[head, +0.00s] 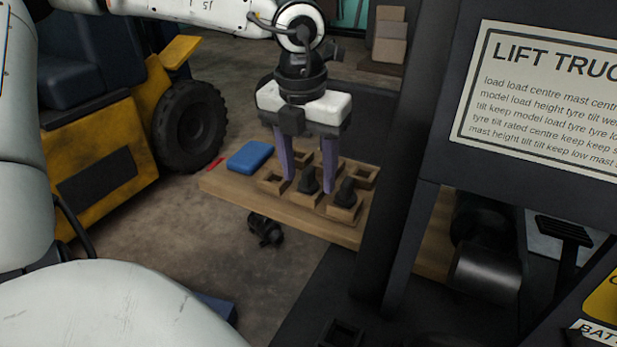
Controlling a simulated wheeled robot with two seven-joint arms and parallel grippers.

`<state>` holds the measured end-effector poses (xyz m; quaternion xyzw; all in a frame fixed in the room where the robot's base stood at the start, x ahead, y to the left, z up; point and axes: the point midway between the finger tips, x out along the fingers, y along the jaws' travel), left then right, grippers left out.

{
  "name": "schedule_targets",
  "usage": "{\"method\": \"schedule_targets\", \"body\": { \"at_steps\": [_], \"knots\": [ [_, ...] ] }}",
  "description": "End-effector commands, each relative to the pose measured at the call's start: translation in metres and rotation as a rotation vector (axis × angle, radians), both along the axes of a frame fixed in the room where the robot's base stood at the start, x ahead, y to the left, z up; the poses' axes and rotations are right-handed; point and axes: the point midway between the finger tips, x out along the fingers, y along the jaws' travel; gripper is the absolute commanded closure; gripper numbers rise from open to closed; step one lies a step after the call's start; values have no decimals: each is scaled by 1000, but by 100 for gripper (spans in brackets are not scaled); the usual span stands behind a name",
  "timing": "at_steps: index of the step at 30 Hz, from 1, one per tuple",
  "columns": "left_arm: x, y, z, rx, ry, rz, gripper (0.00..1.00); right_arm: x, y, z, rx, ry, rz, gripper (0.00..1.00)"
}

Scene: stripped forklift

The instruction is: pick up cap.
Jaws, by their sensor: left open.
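A black cap (309,183) stands upright in a compartment of the wooden tray (216,189). A second black cap (345,191) stands in the compartment to its right. My left gripper (309,184) points down over the tray with its two purple fingers apart. In the picture the first cap shows between the fingertips; I cannot tell whether they touch it. Parts of the back compartments are hidden behind the fingers. My right gripper is not in view.
A blue block (250,157) lies at the tray's left end. A dark post (389,180) stands close by the tray's right side. A sign panel (545,100) is at right. A dark fitting (265,229) is below the tray. A yellow forklift (110,185) stands at left.

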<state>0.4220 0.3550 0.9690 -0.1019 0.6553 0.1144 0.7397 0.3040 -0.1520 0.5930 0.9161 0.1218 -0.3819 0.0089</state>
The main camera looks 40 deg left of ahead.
Motion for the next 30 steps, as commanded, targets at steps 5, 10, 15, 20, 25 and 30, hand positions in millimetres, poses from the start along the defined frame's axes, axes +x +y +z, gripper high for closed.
{"method": "schedule_targets", "body": {
  "at_steps": [5, 10, 15, 20, 25, 30],
  "knots": [
    [0, 0, 0, 0, -1, 0, 51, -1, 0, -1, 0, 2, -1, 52],
    [0, 0, 0, 0, -1, 0, 80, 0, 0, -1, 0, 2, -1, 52],
    [0, 0, 0, 0, -1, 0, 100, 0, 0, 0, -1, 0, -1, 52],
    [0, 0, 1, 0, -1, 0, 100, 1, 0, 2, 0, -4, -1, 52],
    [1, 0, 11, 1, -6, 2, 100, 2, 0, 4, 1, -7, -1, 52],
    [2, 1, 43, 3, -6, 2, 100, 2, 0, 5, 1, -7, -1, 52]
  ]
}}
